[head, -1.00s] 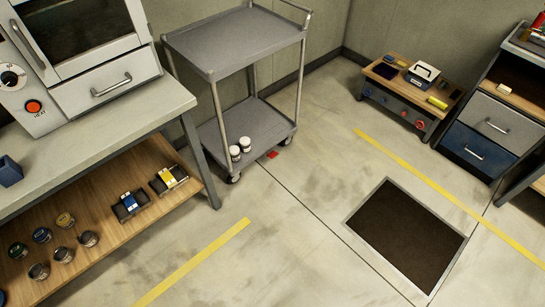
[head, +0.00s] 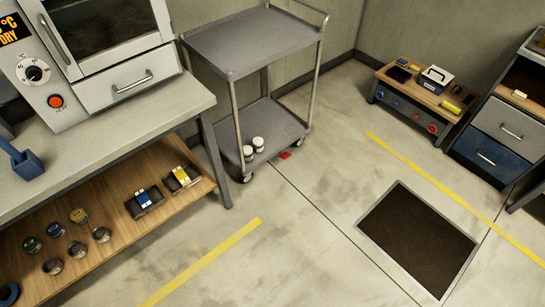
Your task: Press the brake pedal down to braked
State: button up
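The grey two-shelf cart (head: 256,45) stands against the back wall on small wheels. A small red pedal (head: 285,155) shows low at the cart's front right, close to the floor beside a wheel. It is small in view, and I cannot tell whether it is up or down. My gripper is not in view.
A workbench (head: 110,130) with an oven (head: 100,45) fills the left. A dark floor mat (head: 417,240) lies at right. A low wooden-topped unit (head: 425,90) stands at the back. Open floor lies before the cart.

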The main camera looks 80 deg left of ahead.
aim_at(284, 155)
jog(key=z, duration=1.55)
jog(key=k, duration=0.1)
jog(key=u, duration=3)
jog(key=k, duration=0.25)
jog(key=u, duration=2.05)
jog(key=k, duration=0.65)
jog(key=z, duration=0.25)
jog(key=i, duration=0.5)
jog(key=z, duration=0.05)
